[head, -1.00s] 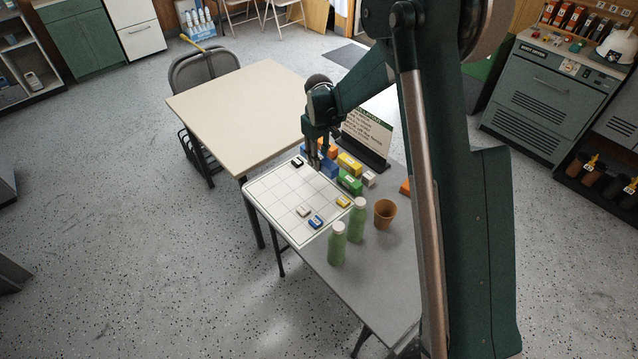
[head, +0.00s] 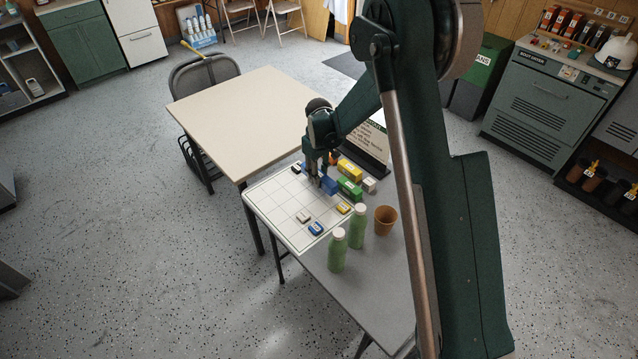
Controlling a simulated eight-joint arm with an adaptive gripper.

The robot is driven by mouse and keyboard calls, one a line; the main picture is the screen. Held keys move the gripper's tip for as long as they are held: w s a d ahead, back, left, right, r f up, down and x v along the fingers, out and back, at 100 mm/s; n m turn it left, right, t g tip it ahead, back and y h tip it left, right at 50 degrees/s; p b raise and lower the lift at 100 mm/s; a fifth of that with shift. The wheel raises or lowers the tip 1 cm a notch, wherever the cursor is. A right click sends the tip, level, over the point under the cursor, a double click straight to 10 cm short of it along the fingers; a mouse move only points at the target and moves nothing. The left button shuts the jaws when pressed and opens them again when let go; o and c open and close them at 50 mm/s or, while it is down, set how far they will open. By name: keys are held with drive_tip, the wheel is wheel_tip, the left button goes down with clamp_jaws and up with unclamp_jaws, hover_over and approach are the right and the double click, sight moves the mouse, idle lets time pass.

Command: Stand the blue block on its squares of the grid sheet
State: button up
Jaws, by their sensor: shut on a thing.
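The grid sheet (head: 272,208) lies on the grey table, white with thin lines. My gripper (head: 318,182) is low over its far right part, with its fingers pointing down. It is shut on a blue block (head: 329,187), which shows at the fingertips and is partly hidden by them. I cannot tell whether the block touches the sheet. Small tiles lie on the sheet: a black one (head: 296,169), a yellow one (head: 344,208), a white one (head: 304,216) and a blue one (head: 316,228).
Beside the sheet are a green block (head: 350,188), a yellow block (head: 350,171) and a small white block (head: 369,185). Two green bottles (head: 338,250) (head: 357,226) and a brown cup (head: 385,220) stand nearby. A sign (head: 368,145) stands behind. The cream table (head: 240,115) is clear.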

drive_tip(key=shift+f, duration=0.1)
drive_tip(key=shift+f, duration=1.8)
drive_tip(key=shift+f+b, duration=0.1)
drive_tip(key=shift+b, duration=0.2)
drive_tip(key=o, duration=1)
wheel_tip(320, 180, up, 12)
drive_tip(key=shift+r+p, duration=0.15)
drive_tip(key=shift+p, duration=0.5)
